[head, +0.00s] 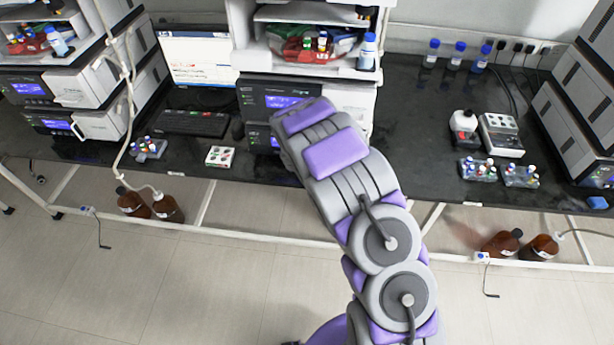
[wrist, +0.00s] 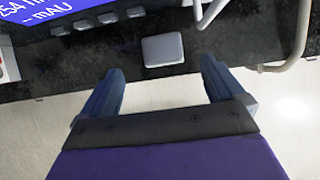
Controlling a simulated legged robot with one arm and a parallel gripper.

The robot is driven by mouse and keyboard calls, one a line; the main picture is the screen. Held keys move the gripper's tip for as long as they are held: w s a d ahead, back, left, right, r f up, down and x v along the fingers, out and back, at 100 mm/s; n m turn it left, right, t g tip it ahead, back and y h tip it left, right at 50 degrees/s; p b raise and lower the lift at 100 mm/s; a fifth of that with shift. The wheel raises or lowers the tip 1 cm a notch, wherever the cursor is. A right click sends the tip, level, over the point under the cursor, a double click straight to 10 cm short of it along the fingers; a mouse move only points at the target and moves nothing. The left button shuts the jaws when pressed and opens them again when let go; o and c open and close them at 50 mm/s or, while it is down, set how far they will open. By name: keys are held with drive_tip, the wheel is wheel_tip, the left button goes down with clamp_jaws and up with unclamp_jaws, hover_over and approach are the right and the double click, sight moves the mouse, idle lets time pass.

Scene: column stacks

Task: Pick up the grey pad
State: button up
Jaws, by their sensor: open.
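The grey pad (wrist: 162,50) is a small, flat, light grey square with rounded corners. In the wrist view it lies on the black bench top (wrist: 55,83), close to the front edge. My gripper (wrist: 158,85) is open and empty, with its two blue fingers spread wide. The pad lies ahead of the fingertips, roughly midway between them, and is not touched. In the head view my arm covers the area in front of the instrument, so the pad and gripper are hidden there.
An instrument stack (head: 300,95) with a lit screen stands right behind the pad. In the wrist view a white tube or handle (wrist: 210,14) is close to the pad's right. A keyboard (head: 193,122) and a white tray (head: 220,156) lie left on the bench. Brown bottles (head: 168,207) stand below.

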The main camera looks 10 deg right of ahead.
drive_tip(key=x, duration=0.2)
drive_tip(key=shift+w+d+f+b, duration=0.15)
drive_tip(key=shift+d+f+b, duration=0.1)
drive_tip(key=shift+d+b, duration=0.05)
drive_tip(key=shift+w+b+x, duration=0.2)
drive_tip(key=shift+b+x, duration=0.55)
drive_tip(key=shift+x, duration=1.55)
drive_tip(key=shift+r, duration=0.1)
drive_tip(key=c, duration=1.1)
drive_tip(key=shift+c, duration=0.2)
drive_tip(key=shift+s+r, duration=0.1)
drive_tip(key=shift+r, duration=0.05)
